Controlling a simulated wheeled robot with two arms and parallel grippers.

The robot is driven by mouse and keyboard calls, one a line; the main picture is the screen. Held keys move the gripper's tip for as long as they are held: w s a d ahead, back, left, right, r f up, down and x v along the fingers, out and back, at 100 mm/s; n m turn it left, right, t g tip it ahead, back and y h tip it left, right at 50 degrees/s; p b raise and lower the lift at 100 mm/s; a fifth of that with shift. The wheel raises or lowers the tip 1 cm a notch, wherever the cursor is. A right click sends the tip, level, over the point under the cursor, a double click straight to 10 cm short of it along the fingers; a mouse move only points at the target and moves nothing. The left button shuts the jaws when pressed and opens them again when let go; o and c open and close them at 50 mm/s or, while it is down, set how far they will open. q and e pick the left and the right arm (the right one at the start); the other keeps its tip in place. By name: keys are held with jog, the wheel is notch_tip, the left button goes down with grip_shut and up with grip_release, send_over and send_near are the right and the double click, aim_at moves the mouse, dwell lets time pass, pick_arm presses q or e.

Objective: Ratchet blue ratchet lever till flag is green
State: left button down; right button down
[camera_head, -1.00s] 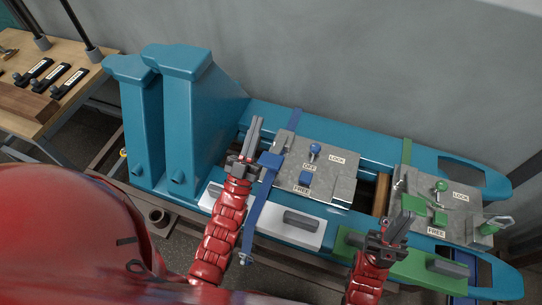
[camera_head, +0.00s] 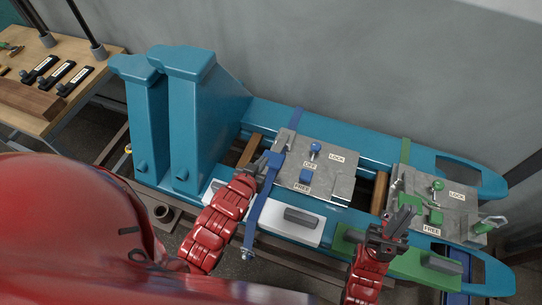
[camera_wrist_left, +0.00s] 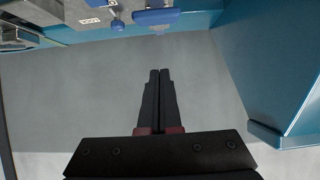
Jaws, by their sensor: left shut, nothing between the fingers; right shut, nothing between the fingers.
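The blue ratchet lever (camera_head: 258,212) is a long blue bar at the left side of a grey metal plate (camera_head: 330,180). The plate carries a blue knob (camera_head: 315,147), a blue block (camera_head: 305,177) and OFF, LOCK and FREE labels. My left gripper (camera_head: 262,165) is shut and empty beside the lever's upper part; contact cannot be told. In the left wrist view its closed fingers (camera_wrist_left: 158,98) point toward a blue part (camera_wrist_left: 156,17), with a gap visible between. I cannot make out a flag.
A second plate (camera_head: 455,214) with green parts stands at right on the same blue fork frame (camera_head: 365,135). Tall blue uprights (camera_head: 192,125) stand left of the left gripper. A wooden bench (camera_head: 85,92) is at far left. A grey wall is behind.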

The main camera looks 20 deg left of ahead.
pick_arm(q)
jog(key=shift+w+f, duration=0.1)
send_over(270, 161)
jog(key=w, duration=0.1)
jog(key=f, duration=0.4)
jog(key=shift+w+d+f+p, duration=0.2)
jog(key=shift+f+p, duration=0.05)
jog(key=shift+p, duration=0.05)
jog(key=shift+s+f+p, duration=0.2)
jog(key=shift+f+p, duration=0.05)
jog(key=shift+f, duration=0.4)
jog(key=shift+s+f+p, duration=0.15)
jog(key=shift+f+p, duration=0.05)
jog(key=shift+f, duration=0.4)
jog(key=shift+s+f, duration=0.25)
jog(key=shift+f, duration=0.55)
jog(key=shift+a+f, duration=0.1)
jog(key=shift+a, duration=0.05)
